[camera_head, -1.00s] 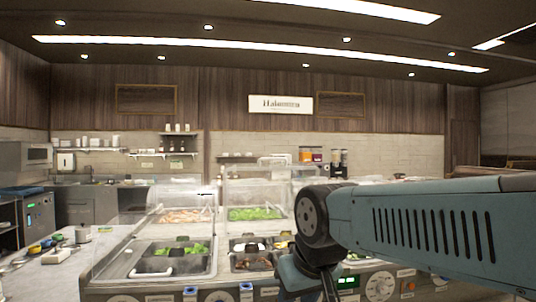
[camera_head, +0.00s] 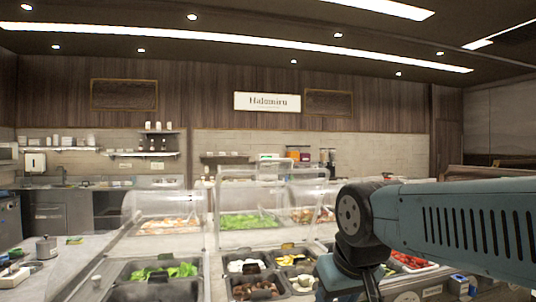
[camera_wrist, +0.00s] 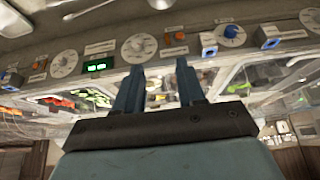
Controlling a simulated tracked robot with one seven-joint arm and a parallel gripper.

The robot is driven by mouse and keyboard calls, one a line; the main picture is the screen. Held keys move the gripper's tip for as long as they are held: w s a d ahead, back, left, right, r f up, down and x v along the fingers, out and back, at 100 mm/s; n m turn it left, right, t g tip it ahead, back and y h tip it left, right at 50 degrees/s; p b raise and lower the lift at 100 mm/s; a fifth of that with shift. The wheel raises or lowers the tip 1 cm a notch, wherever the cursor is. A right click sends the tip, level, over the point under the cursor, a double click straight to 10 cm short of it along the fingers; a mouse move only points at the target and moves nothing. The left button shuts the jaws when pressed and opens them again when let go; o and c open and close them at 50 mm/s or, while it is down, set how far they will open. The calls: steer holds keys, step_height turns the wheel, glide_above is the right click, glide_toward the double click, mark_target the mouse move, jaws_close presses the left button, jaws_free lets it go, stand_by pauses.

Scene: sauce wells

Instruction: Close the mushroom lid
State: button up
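Brown pieces that look like sliced mushrooms (camera_head: 255,288) lie in a front well of the middle counter unit. White pieces (camera_head: 247,266) lie in the well behind them. These wells look uncovered. A clear raised cover (camera_head: 240,195) stands behind them; I cannot tell which cover is the mushroom lid. My gripper shows in the wrist view (camera_wrist: 160,82) with its two fingers apart and nothing between them. It is near the counter's front panel, with dials close beyond the fingers. In the head view the gripper itself is hidden below my arm.
Another clear cover (camera_head: 168,202) is at left above a well unit with green leaves (camera_head: 165,271). A third cover (camera_head: 315,193) and red pieces (camera_head: 410,260) are at right. The front panel carries dials (camera_wrist: 139,48) and a green display (camera_wrist: 97,66). A metal pot (camera_head: 46,248) stands far left.

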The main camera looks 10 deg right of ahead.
steer(key=w+d+r+n+g, duration=0.1)
steer(key=w+r+n, duration=0.5)
steer(key=w+r, duration=0.9)
steer(key=w+d+r+n, duration=0.2)
steer(key=w+r+n, duration=0.4)
steer(key=w+r, duration=0.9)
steer(key=w+a+r+n+g, duration=0.1)
steer(key=w+r+n, duration=0.5)
steer(key=w+r, duration=0.15)
steer(key=x, duration=1.3)
steer(key=shift+s+a, duration=0.15)
steer(key=shift+s, duration=0.25)
steer(key=shift+c, duration=0.2)
jaws_close()
